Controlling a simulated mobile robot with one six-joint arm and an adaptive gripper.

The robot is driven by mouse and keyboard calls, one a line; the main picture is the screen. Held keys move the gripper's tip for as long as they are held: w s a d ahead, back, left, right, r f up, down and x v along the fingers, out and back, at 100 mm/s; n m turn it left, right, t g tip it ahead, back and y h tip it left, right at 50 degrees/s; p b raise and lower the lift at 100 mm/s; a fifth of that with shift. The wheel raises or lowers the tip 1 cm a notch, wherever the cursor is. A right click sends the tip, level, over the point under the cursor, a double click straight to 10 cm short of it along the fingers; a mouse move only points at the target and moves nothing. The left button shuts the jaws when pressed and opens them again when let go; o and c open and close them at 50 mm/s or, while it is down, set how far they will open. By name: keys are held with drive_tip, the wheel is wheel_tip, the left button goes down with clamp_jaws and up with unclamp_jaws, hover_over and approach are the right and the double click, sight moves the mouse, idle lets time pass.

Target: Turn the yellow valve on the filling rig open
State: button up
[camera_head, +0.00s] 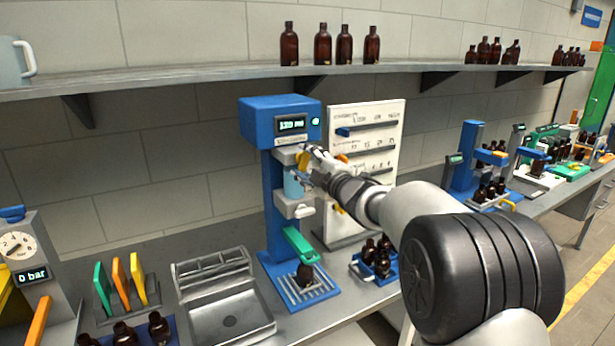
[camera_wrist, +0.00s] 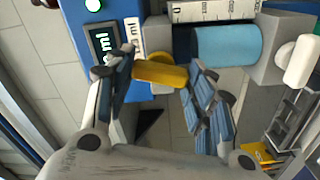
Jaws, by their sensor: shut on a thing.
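The blue filling rig (camera_head: 267,185) stands on the bench, with a small display (camera_head: 291,124) and a green light on its head. The yellow valve (camera_head: 303,161) is a short handle on the front, just below the head. It also shows in the wrist view (camera_wrist: 160,74), lying across the space between my fingers. My gripper (camera_head: 311,158) reaches in from the right and is shut on the yellow valve, one finger at each end of the handle in the wrist view. A light-blue cylinder (camera_wrist: 226,46) is beside it. An amber bottle (camera_head: 306,275) stands at the rig's base.
A white panel (camera_head: 350,225) stands close behind my gripper. A blue crate of amber bottles (camera_head: 362,270) is right of the rig's base. A grey sink-like tray (camera_head: 228,312) is to its left. A shelf (camera_head: 200,73) with bottles runs above.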

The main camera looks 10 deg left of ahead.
drive_tip(key=shift+f+n+b, duration=0.1)
drive_tip(key=shift+n+b, duration=0.85)
drive_tip(key=shift+n, duration=0.15)
drive_tip(key=o, duration=1.1)
drive_tip(key=shift+c, duration=0.2)
drive_tip(key=v, duration=1.2)
drive_tip(key=shift+d, duration=0.1)
